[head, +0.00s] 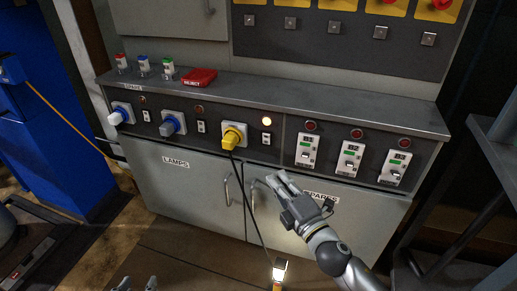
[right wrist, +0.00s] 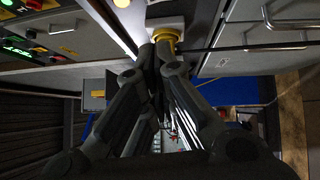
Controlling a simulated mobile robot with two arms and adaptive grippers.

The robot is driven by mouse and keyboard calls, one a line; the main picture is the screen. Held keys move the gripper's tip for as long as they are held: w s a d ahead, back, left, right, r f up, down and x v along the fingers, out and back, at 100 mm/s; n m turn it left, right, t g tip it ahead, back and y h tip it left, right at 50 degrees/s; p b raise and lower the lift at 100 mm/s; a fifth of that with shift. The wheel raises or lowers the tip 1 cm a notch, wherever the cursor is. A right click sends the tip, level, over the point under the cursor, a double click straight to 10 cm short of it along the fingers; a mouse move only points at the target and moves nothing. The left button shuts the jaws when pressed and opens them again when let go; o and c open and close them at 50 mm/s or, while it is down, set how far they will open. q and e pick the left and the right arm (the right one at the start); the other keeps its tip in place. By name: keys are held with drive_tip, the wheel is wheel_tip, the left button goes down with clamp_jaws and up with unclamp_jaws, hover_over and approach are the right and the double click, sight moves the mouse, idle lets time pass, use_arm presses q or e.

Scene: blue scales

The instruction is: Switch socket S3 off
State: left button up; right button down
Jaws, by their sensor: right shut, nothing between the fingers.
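A row of sockets runs along the dark front panel. The third one from the left holds a yellow plug (head: 234,137) with a dark cable hanging from it. To its right are a small rocker switch (head: 265,139) and a lit amber lamp (head: 266,121). Any socket number is too small to read. My right gripper (head: 277,181) is shut and empty, in front of the cabinet doors, below and right of the switch. In the right wrist view the yellow plug (right wrist: 165,34) shows just beyond the fingertips. My left gripper (head: 138,284) shows only its two separated fingertips at the bottom edge.
Blue sockets (head: 172,123) with their own switches and unlit lamps are to the left. Several white breaker modules (head: 350,158) are to the right. A red reject block (head: 199,78) and small coloured jars are on the ledge. Cabinet door handles (head: 228,190) stick out below.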

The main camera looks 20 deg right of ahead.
use_arm(q)
drive_tip(key=shift+r, duration=0.1)
use_arm(e)
drive_tip(key=shift+r, duration=0.1)
approach(266, 139)
drive_tip(key=w+a, duration=0.3)
drive_tip(key=a, duration=0.2)
use_arm(q)
drive_tip(key=w+d+r+t+h+b, duration=0.1)
drive_tip(key=w+r+t, duration=0.2)
drive_tip(key=r+t, duration=0.1)
drive_tip(key=shift+w+d+r, duration=0.25)
drive_tip(key=shift+d+r, duration=0.15)
drive_tip(key=shift+r, duration=0.5)
use_arm(e)
drive_tip(key=shift+w+d+r, duration=0.3)
drive_tip(key=shift+w+d, duration=0.15)
drive_tip(key=shift+w, duration=0.25)
drive_tip(key=shift+w+d+r, duration=0.3)
drive_tip(key=shift+w+d, duration=0.15)
drive_tip(key=shift+w, duration=0.3)
